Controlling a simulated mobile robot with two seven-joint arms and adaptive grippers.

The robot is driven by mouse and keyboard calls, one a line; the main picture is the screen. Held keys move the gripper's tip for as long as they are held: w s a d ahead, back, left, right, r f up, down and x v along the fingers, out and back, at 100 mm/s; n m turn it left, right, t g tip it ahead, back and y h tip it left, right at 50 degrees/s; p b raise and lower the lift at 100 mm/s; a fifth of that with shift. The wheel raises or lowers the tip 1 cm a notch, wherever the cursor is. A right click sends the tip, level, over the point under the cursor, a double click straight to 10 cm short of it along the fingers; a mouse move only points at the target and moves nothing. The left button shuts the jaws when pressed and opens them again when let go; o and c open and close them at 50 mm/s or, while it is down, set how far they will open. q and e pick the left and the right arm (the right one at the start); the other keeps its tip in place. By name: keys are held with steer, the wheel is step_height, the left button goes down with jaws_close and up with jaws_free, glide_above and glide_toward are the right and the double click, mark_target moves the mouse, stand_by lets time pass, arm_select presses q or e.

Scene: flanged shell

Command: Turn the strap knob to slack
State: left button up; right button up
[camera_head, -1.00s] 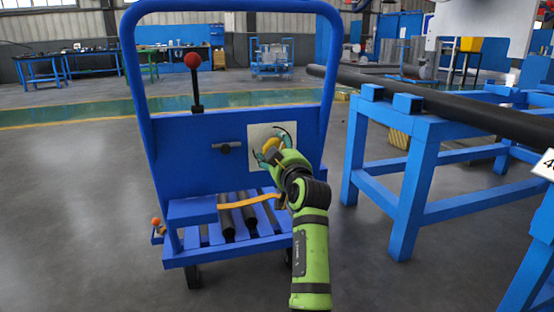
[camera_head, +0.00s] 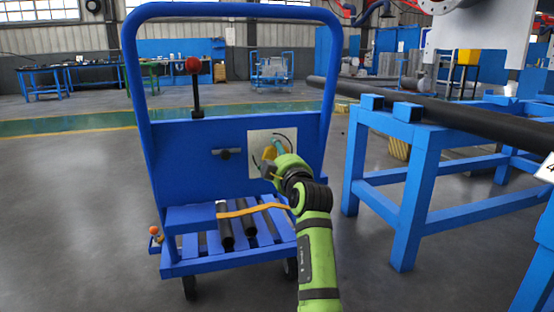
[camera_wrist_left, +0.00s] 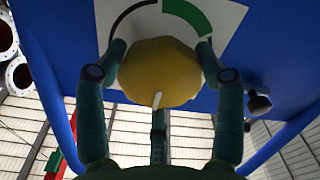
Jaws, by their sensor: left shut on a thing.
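The yellow strap knob (camera_head: 268,154) sits on a white plate (camera_head: 258,137) on the blue cart's upright panel. In the left wrist view the knob (camera_wrist_left: 160,72) is large, with a white pointer mark on its face. Behind it the plate carries a black arc and a green arc. My left gripper (camera_head: 273,151) is shut on the knob, with a finger on each side of it in the wrist view (camera_wrist_left: 160,60). An orange strap (camera_head: 250,210) crosses dark tubes (camera_head: 226,228) on the cart's lower deck. My right gripper is out of view.
The blue cart (camera_head: 180,160) has a tall handle frame, a red-balled lever (camera_head: 194,75) and a dark T-handle (camera_head: 226,153) beside the plate. A blue stand (camera_head: 415,180) bearing a long dark pipe (camera_head: 450,108) is at the right. Floor shows between them.

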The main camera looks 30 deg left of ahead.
arm_select(q)
steer(key=shift+w+d+f, duration=0.15)
steer(key=shift+f, duration=0.4)
steer(key=o, duration=1.1)
steer(key=shift+w, duration=0.1)
steer(key=shift+o, duration=0.2)
steer(key=shift+r, duration=0.1)
steer(key=shift+r, duration=0.1)
step_height(320, 180, up, 10)
steer(key=shift+f, duration=0.1)
